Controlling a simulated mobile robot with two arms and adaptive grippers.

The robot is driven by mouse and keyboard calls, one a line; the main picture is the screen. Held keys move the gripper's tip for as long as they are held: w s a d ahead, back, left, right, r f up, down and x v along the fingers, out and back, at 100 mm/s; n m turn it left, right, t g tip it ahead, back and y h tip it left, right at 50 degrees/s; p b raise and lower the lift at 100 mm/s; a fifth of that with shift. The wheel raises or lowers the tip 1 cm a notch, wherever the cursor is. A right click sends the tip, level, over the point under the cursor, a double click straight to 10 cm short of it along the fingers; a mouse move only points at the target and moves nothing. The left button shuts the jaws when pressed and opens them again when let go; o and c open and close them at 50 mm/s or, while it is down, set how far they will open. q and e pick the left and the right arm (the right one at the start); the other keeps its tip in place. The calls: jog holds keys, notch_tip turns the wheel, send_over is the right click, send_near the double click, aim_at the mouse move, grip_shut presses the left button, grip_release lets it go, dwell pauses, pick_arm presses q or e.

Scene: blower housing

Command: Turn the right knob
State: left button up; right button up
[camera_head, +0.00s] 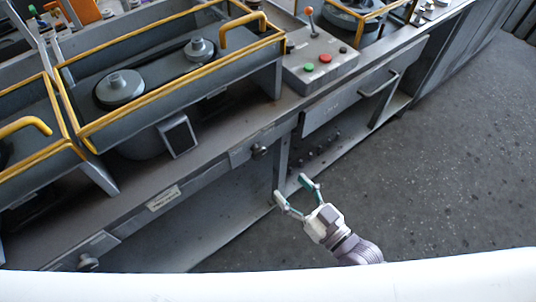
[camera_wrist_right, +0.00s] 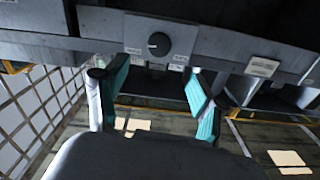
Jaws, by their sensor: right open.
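The right knob (camera_head: 259,150) is a small round knob on the front edge of the grey bench, at the middle of the head view. In the right wrist view the dark round knob (camera_wrist_right: 159,44) sits on a light plate, ahead of and between the fingers. Another knob (camera_head: 87,262) is on the same edge at the lower left. My right gripper (camera_head: 290,189) is open and empty, in front of the bench and apart from the right knob. Its teal-padded fingers also show in the wrist view (camera_wrist_right: 152,85). My left gripper is out of view.
Yellow-railed housings (camera_head: 160,75) stand on the bench. A control box (camera_head: 318,63) with green and red buttons and an orange-topped lever is at the upper middle. A drawer (camera_head: 350,95) with a handle lies right of the knob. The grey floor (camera_head: 450,170) at right is clear.

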aim_at(261, 155)
jog(key=p+x, duration=0.1)
jog(key=x, duration=1)
jog(key=shift+d, duration=0.1)
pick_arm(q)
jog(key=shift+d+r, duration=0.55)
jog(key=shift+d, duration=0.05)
pick_arm(e)
jog(key=shift+w+a, duration=0.2)
jog(key=shift+w, duration=0.1)
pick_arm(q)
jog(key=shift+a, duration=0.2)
pick_arm(e)
jog(key=shift+c, duration=0.2)
jog(key=c, duration=1.1)
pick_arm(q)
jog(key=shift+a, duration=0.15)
